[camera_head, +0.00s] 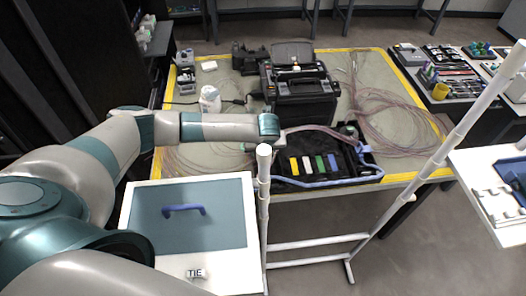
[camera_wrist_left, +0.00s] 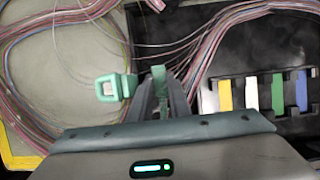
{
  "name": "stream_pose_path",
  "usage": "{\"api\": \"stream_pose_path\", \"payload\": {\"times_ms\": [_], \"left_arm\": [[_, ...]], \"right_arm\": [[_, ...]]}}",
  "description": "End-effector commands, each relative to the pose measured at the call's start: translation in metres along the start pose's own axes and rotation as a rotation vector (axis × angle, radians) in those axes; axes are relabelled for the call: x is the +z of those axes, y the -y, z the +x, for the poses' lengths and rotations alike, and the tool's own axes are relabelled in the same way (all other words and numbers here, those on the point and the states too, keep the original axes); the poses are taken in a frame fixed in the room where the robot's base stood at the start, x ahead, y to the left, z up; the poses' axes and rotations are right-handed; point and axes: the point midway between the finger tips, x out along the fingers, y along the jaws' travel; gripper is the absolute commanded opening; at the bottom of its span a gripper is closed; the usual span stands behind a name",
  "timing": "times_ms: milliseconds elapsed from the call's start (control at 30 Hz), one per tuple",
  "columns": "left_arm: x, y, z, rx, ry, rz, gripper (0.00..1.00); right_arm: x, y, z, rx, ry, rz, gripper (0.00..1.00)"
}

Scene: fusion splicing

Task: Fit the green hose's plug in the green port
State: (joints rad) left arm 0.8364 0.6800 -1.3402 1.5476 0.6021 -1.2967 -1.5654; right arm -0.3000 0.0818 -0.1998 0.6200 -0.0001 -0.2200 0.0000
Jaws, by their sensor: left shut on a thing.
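My left gripper (camera_wrist_left: 159,86) is shut on a green piece (camera_wrist_left: 158,72), apparently the green hose's plug; only part of it shows between the fingers. A green loop-shaped part (camera_wrist_left: 111,87) sticks out to the left of the fingers in the left wrist view. The green port (camera_wrist_left: 278,92) is in the black tray, between the white and blue ones, to the right of and apart from the gripper. The head view also shows the green port (camera_head: 319,164); there my left fingers cannot be made out. My right gripper is not in view.
The black tray (camera_wrist_left: 212,50) also holds yellow (camera_wrist_left: 225,96), white (camera_wrist_left: 251,94) and blue (camera_wrist_left: 301,91) ports. Bundled pinkish cables (camera_wrist_left: 200,40) run over its left side. A black splicer case (camera_head: 302,100) stands behind the tray. White poles (camera_head: 264,205) rise in front of the table.

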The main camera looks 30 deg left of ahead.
Motion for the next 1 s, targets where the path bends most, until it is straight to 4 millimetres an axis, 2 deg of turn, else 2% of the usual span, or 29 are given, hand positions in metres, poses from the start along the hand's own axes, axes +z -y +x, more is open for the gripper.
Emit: {"api": "stream_pose_path", "payload": {"times_ms": [567, 600, 667, 1000], "left_arm": [[-0.0029, -0.0003, 0.0048, 0.000, -0.002, 0.001, 0.00], [-0.0031, -0.0003, 0.0048, 0.000, -0.002, 0.001, 0.23], [-0.0033, -0.0005, 0.0050, 0.000, -0.002, 0.001, 0.38], [-0.0037, -0.0011, 0.0034, 0.001, -0.005, 0.001, 0.38]], "right_arm": [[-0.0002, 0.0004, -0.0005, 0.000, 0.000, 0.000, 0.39], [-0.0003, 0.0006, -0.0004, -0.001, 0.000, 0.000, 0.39], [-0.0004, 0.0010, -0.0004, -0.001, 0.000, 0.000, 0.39], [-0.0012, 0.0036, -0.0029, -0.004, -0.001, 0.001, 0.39]]}}
